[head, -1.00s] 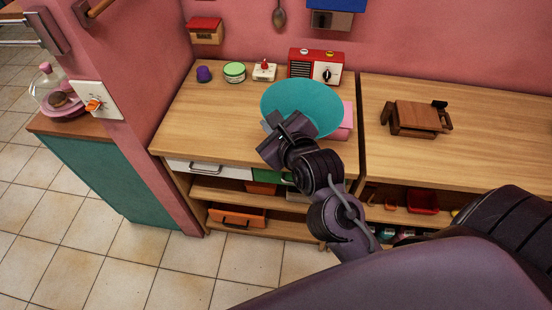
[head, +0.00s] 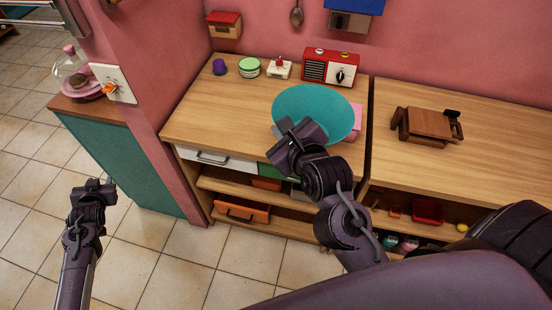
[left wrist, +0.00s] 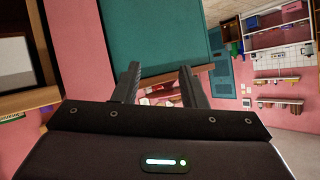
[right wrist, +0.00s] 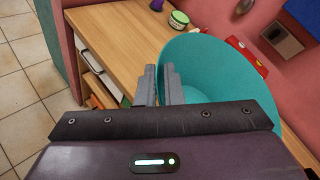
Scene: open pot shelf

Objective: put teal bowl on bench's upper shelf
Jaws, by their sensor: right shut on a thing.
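The teal bowl (head: 315,108) is above the left part of the wooden bench top (head: 205,120). My right gripper (head: 290,132) is shut on the bowl's near left rim. In the right wrist view the fingers (right wrist: 163,85) grip the rim of the bowl (right wrist: 215,75), with its inside facing the camera. I cannot tell whether the bowl touches the bench top. Below the top, the bench has an upper shelf (head: 225,182) and a lower one. My left gripper (head: 95,187) is open and empty over the floor, left of the bench; its fingers (left wrist: 158,80) are apart in the left wrist view.
A purple cup (head: 219,67), a green tin (head: 249,67), a small white item (head: 279,69) and a red radio (head: 330,68) stand along the back. A pink thing (head: 355,122) is partly behind the bowl. A brown wooden object (head: 428,124) stands on the right bench. An orange drawer (head: 242,213) sits low.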

